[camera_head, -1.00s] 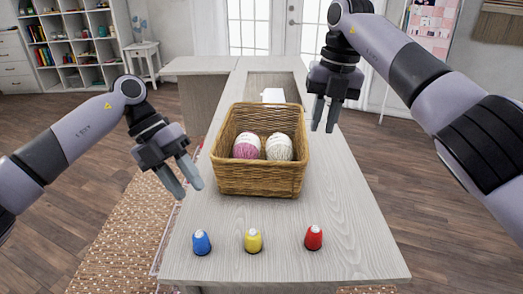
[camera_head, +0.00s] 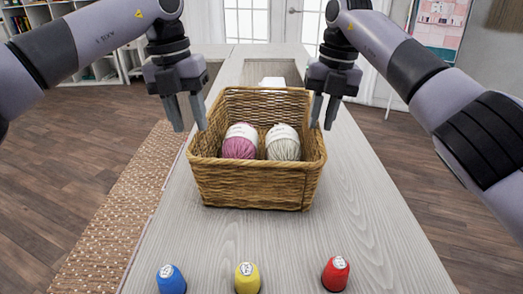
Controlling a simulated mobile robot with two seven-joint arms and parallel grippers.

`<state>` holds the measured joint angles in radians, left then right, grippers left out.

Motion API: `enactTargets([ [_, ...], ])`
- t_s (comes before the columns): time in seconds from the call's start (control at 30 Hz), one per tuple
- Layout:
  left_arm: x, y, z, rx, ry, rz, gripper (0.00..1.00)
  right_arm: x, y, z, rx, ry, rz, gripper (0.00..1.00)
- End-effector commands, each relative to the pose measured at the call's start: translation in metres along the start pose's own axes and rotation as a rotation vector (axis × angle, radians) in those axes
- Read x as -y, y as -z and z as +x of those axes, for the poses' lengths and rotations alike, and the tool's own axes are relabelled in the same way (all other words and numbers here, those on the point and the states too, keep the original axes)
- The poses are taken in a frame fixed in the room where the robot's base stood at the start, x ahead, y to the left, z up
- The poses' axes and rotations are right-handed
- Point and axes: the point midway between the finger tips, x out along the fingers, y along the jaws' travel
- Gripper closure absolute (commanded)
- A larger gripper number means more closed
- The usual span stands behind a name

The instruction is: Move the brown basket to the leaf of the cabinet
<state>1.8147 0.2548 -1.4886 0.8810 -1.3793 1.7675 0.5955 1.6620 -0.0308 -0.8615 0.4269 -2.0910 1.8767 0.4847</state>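The brown wicker basket (camera_head: 252,184) stands upright on the long pale wooden cabinet top. A pink yarn ball (camera_head: 241,142) and a cream yarn ball (camera_head: 283,143) lie inside it. My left gripper (camera_head: 187,115) is open, fingers pointing down, close to the basket's left rim. My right gripper (camera_head: 323,112) is open, fingers pointing down, by the basket's right rim. I cannot tell whether either touches the rim. The cabinet top (camera_head: 365,225) runs away from me, and its leaf (camera_head: 222,58) seems to be the surface extending at the far left.
A white object (camera_head: 272,82), partly hidden, is behind the basket near a recess in the top. A white shelf stands far left.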

Motion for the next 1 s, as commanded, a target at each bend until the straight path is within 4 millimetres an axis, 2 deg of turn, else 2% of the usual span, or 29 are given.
enactTargets([
  [0.37, 0.000, 0.000, 0.003, -0.001, 0.001, 0.000, 0.62, 0.000, 0.000, 0.004, -0.002, 0.000, -0.001, 0.79],
  [0.8, 0.000, 0.000, 0.059, 0.000, 0.000, -0.001, 0.62, 0.000, 0.000, 0.060, -0.003, 0.000, 0.000, 0.79],
  [1.0, 0.000, 0.000, 0.070, 0.003, 0.000, 0.000, 0.62, 0.000, 0.000, 0.071, -0.001, 0.000, 0.001, 0.79],
])
